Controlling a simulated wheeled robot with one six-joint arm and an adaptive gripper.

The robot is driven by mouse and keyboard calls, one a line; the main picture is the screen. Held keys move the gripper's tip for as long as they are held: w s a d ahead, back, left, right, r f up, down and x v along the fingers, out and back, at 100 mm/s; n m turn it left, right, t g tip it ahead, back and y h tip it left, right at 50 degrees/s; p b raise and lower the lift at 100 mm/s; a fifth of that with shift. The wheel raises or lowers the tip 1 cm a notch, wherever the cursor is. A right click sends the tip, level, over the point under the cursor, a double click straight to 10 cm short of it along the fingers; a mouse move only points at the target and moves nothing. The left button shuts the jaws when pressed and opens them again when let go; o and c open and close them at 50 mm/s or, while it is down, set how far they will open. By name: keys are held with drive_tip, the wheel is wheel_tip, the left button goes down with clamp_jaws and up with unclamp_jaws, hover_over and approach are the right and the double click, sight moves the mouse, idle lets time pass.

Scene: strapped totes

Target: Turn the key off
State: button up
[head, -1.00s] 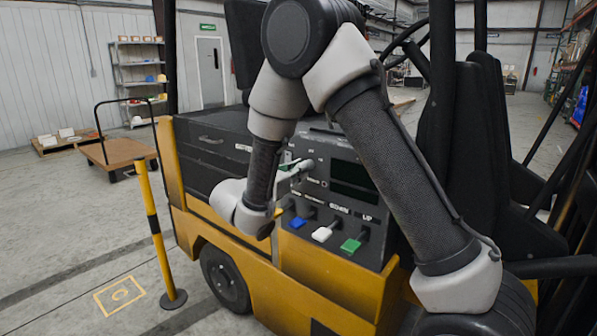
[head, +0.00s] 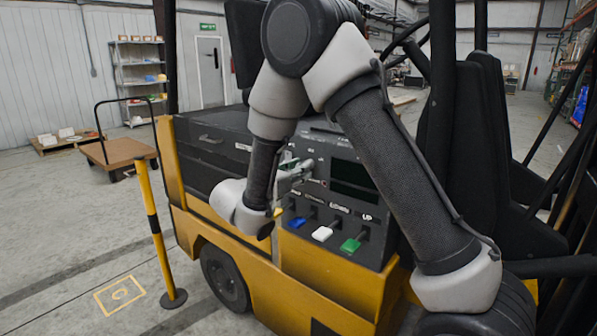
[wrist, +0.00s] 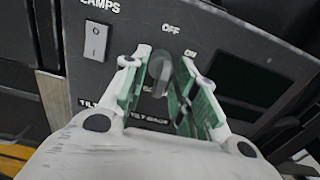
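The dark key (wrist: 158,72) sticks out of the console panel (wrist: 240,65) in the wrist view, below the OFF label and left of the ON label. Its grip runs roughly up and down in that picture; I cannot tell its exact setting. My gripper (wrist: 165,92) has its two green-padded fingers spread, one on each side of the key, with gaps showing. In the head view my gripper (head: 293,174) is at the console's upper left, and the key cannot be made out there.
Blue (head: 298,222), white (head: 322,233) and green (head: 351,244) levers stand below on the forklift console. A yellow-black post (head: 153,220) stands on the floor to the left.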

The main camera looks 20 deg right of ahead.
drive_tip(key=v, duration=1.2)
drive_tip(key=shift+f, duration=0.1)
drive_tip(key=s+d+f+m+g+y, duration=0.2)
drive_tip(key=s+d+m+g+y, duration=0.1)
drive_tip(key=s+d+m+g, duration=0.35)
drive_tip(key=s+d+f+m+g+y, duration=0.3)
drive_tip(key=s+d+m+g, duration=0.2)
drive_tip(key=s+d, duration=0.2)
drive_tip(key=s+d+r+m+t+y, duration=0.5)
drive_tip(key=s+d+r+m+y, duration=0.3)
drive_tip(key=s+m, duration=0.5)
wheel_tip(320, 180, up, 4)
drive_tip(key=d+m, duration=0.1)
drive_tip(key=d, duration=0.1)
drive_tip(key=shift+s+d+f+y, duration=0.2)
drive_tip(key=shift+s+d+y, duration=0.1)
drive_tip(key=shift+s+d, duration=0.05)
